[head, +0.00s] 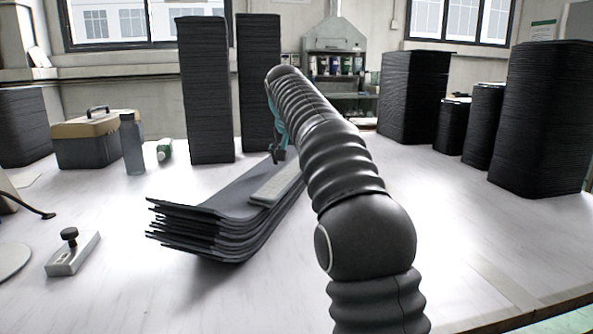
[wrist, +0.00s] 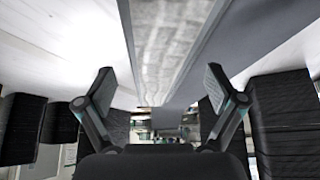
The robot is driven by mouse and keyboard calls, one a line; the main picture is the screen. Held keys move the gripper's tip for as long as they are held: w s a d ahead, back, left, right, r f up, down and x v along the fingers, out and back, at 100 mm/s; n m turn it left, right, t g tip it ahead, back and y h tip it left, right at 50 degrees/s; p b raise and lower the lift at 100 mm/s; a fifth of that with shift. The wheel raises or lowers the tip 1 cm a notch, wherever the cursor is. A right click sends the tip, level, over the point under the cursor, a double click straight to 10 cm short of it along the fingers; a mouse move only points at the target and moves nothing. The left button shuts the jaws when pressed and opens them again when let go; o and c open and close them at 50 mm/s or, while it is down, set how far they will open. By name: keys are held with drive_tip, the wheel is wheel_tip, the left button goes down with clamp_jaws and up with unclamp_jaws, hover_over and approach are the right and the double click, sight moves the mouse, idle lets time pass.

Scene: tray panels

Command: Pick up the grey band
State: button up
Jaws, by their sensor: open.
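The grey band (head: 276,186) is a light grey, flat strip lying lengthwise on top of a stack of dark curved tray panels (head: 205,232) in the middle of the table. My arm hides part of its right side in the head view. In the wrist view the band (wrist: 168,45) runs down from the top edge, between my two fingers in the picture. My gripper (head: 279,155) is above the far part of the stack, partly hidden by my arm.
Tall dark stacks (head: 206,95) stand behind the panels, and more dark stacks (head: 540,120) stand at the right. A toolbox (head: 85,145), a bottle (head: 132,148) and a small metal block (head: 72,255) are at the left. The white table is clear at the front.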

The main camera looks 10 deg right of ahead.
drive_tip(key=shift+c, duration=0.3)
drive_tip(key=c, duration=1.2)
drive_tip(key=shift+r, duration=0.1)
